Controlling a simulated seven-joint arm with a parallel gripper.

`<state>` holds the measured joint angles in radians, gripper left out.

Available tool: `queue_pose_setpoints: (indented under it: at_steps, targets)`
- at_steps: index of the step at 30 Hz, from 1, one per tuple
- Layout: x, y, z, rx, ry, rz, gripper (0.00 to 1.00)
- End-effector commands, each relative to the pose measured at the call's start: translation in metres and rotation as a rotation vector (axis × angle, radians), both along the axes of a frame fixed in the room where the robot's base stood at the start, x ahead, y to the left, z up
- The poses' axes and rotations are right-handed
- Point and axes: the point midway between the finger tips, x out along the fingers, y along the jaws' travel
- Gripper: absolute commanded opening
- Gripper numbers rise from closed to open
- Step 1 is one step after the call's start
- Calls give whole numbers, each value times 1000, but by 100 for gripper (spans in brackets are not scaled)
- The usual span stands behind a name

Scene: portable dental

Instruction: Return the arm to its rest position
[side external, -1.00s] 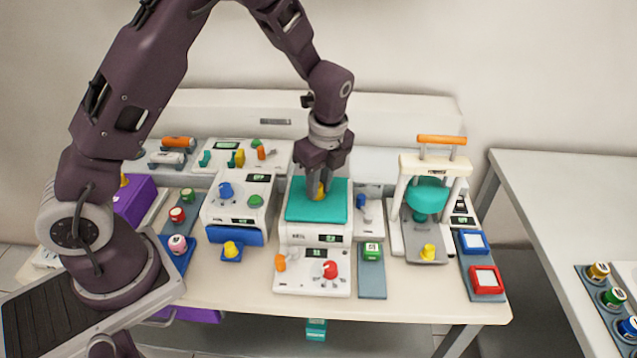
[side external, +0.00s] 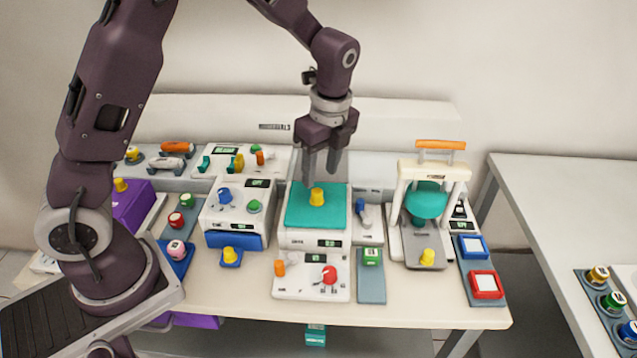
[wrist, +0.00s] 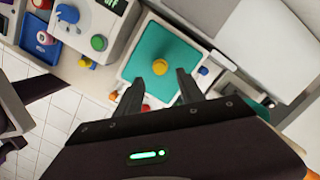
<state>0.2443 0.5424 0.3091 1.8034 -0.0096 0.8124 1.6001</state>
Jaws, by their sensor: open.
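My gripper (side external: 321,178) is open and empty in the side external view. It points down just above a yellow knob (side external: 317,197) on the teal top (side external: 300,215) of a white device in the middle of the bench. A gap shows between the fingertips and the knob. In the wrist view the two dark fingers (wrist: 158,92) are spread apart, with the yellow knob (wrist: 160,67) beyond them on the teal top (wrist: 145,50).
A white press-like frame with an orange handle (side external: 441,144) stands to the right. A white device with blue and green knobs (side external: 238,205) stands to the left. A white unit with a red knob (side external: 329,274) is in front. The space above the devices is clear.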

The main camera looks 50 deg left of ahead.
Motion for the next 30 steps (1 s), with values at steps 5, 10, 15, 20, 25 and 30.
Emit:
queue_pose_setpoints:
  at_steps: [5,10,15,20,25,30]
  targets:
    - [-15,-4,40,-43,-61,134,46]
    - [-88,-13,121,-200,-238,619,46]
    - [-180,-21,158,-368,-393,1119,46]
    - [-230,-24,154,-472,-480,1420,46]
    - [-243,-24,149,-504,-503,1515,46]
    - [-243,-24,150,-504,-502,1514,46]
